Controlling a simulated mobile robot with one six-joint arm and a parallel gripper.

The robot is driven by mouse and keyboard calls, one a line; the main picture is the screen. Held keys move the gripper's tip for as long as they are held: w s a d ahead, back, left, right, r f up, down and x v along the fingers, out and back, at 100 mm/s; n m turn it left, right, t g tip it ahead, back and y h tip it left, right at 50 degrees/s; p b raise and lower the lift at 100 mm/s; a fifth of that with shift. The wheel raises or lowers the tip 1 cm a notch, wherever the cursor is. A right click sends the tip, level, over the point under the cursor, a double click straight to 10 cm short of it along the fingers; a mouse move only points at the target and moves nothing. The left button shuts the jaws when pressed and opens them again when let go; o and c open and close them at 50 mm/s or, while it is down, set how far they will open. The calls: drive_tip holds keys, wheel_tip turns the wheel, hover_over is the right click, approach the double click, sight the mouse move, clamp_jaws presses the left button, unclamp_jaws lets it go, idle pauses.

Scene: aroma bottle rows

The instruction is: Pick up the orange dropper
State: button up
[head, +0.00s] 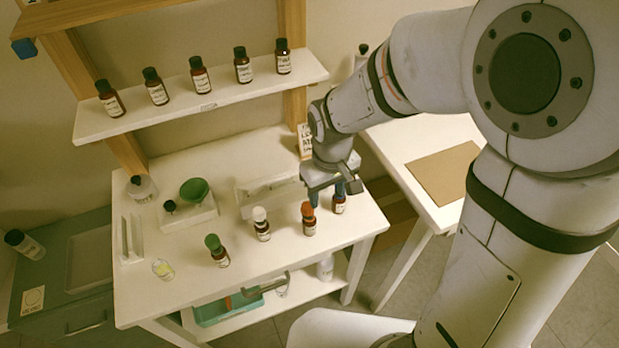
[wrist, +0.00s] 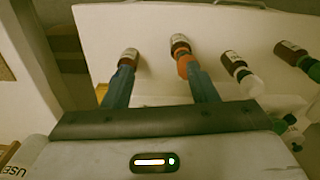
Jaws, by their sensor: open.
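The orange dropper (head: 308,218) is a brown bottle with an orange cap and a white label, upright in the front row on the white table. It also shows in the wrist view (wrist: 185,62), beside the right finger. My gripper (head: 328,194) points down over the right end of this row, open and with nothing between its fingers. In the wrist view, the gripper (wrist: 158,68) has its fingers spread, with bare tabletop between them. Another brown bottle (head: 339,203) stands right of the orange one; its cap is hidden behind the gripper, and it shows by the left finger (wrist: 129,56).
A white-capped bottle (head: 262,226) and a green-capped bottle (head: 217,252) stand left in the same row. A shelf (head: 225,98) above the table's back holds several black-capped bottles. A green bowl (head: 194,190) stands behind the row. A side table (head: 400,140) is at right.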

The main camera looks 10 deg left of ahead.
sight(307, 206)
drive_tip(key=a+r+p, duration=0.1)
drive_tip(key=a+r+n+p, duration=0.1)
drive_tip(key=a, duration=0.1)
drive_tip(key=shift+s+r, duration=0.1)
drive_tip(key=shift+s, duration=0.05)
drive_tip(key=shift+a+p, duration=0.35)
drive_tip(key=shift+a+f, duration=0.1)
drive_tip(key=shift+f, duration=0.1)
drive_tip(key=shift+s+a+f+p, duration=0.15)
drive_tip(key=shift+f+p, duration=0.25)
drive_tip(key=shift+f, duration=1.55)
drive_tip(key=shift+s+a+f+p, duration=0.1)
drive_tip(key=shift+f+p, duration=0.3)
drive_tip(key=shift+f, duration=1.5)
drive_tip(key=c, duration=0.7)
